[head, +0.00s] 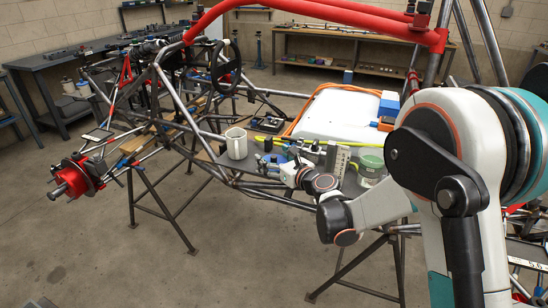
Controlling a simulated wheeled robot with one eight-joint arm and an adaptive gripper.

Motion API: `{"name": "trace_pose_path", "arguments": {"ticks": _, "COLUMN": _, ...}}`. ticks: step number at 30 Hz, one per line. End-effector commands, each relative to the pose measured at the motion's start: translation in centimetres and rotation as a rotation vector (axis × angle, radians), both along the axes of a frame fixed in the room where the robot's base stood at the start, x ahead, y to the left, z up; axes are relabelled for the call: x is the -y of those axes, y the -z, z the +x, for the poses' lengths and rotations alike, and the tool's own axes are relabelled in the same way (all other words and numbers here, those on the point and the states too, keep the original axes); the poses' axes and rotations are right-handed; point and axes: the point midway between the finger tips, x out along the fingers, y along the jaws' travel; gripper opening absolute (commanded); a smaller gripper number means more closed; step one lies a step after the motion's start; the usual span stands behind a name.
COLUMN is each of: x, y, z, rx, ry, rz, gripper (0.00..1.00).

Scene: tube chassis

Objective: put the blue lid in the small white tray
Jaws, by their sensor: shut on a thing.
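My gripper (268,164) reaches in from the right, low over the dark shelf inside the tube chassis. It is small in the head view, and its fingers are partly lost among nearby parts. A round blue piece, which looks like the blue lid (275,157), shows at the fingertips. The gripper appears shut on it. I cannot tell whether the lid touches the shelf. I cannot make out the small white tray for certain; it may be hidden behind my arm or other items.
A pale mug (236,144) stands left of my gripper. A grey perforated block (337,161) and a green-topped jar (372,163) stand to the right. Behind are a black tray (267,124), a large white panel (333,112) and a blue box (389,105). Chassis tubes surround the shelf.

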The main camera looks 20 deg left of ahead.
Motion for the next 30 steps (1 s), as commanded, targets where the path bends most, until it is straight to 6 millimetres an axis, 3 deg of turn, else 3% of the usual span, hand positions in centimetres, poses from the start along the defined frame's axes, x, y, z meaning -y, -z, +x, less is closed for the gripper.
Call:
{"name": "trace_pose_path", "arguments": {"ticks": 4, "x": 0.0, "y": 0.3, "z": 0.0, "rx": 0.0, "ry": 0.0, "rz": 0.0, "gripper": 0.53}}
{"name": "trace_pose_path", "arguments": {"ticks": 5, "x": 0.0, "y": 0.3, "z": 0.0, "rx": 0.0, "ry": 0.0, "rz": 0.0, "gripper": 0.81}}
{"name": "trace_pose_path", "arguments": {"ticks": 6, "x": 0.0, "y": 0.3, "z": 0.0, "rx": 0.0, "ry": 0.0, "rz": 0.0, "gripper": 0.85}}
{"name": "trace_pose_path", "arguments": {"ticks": 17, "x": 0.1, "y": 0.2, "z": -0.1, "rx": 0.0, "ry": 0.0, "rz": 0.0, "gripper": 0.85}}
{"name": "trace_pose_path", "arguments": {"ticks": 30, "x": 2.4, "y": -0.2, "z": -1.9, "rx": 0.001, "ry": 0.0, "rz": -0.001, "gripper": 0.85}}
